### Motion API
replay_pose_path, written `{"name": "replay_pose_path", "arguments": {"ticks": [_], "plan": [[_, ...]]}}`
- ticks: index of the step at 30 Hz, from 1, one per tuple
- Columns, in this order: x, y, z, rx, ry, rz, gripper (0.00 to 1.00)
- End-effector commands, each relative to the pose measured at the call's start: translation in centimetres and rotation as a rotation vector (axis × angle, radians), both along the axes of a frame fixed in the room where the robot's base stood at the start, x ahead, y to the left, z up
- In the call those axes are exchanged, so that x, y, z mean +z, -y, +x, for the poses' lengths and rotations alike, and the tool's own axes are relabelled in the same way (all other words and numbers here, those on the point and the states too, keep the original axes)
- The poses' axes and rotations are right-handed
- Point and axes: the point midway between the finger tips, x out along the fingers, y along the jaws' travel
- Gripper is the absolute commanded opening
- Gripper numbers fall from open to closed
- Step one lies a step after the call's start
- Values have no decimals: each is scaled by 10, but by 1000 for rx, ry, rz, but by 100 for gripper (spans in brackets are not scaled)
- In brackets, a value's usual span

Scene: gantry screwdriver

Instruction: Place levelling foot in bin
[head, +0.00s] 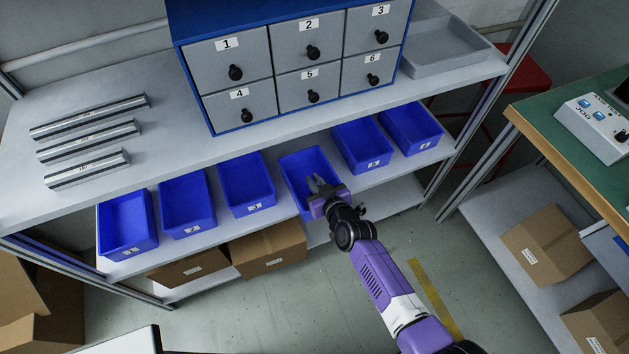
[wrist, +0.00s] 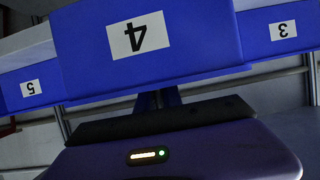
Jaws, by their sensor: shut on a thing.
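My gripper (head: 316,184) is over the front part of the blue bin numbered 4 (head: 297,164), with its fingers pointing into the bin. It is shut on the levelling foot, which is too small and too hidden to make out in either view. The wrist view is upside down: bin 4's front wall (wrist: 205,45) with its label fills the top, and my finger bases (wrist: 160,100) show just below it. The fingertips are hidden behind that wall. Bin 4's floor looks empty where it shows in the head view.
Blue bins 3 (head: 246,180) and 5 (head: 361,143) flank bin 4 on the lower shelf. A numbered drawer cabinet (head: 270,88) stands above on the upper shelf (head: 180,130), whose edge overhangs behind the bins. Metal profiles (head: 88,145) lie at left. Cardboard boxes (head: 268,249) sit below.

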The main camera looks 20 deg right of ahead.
Motion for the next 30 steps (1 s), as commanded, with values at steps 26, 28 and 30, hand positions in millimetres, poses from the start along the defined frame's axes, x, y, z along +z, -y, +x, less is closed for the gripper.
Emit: {"name": "replay_pose_path", "arguments": {"ticks": [26, 28, 30], "plan": [[-4, 0, 0, 0, 0, 0, 32], [0, 0, 0, 0, 0, 0, 32], [7, 0, 0, 0, 0, 0, 32]]}}
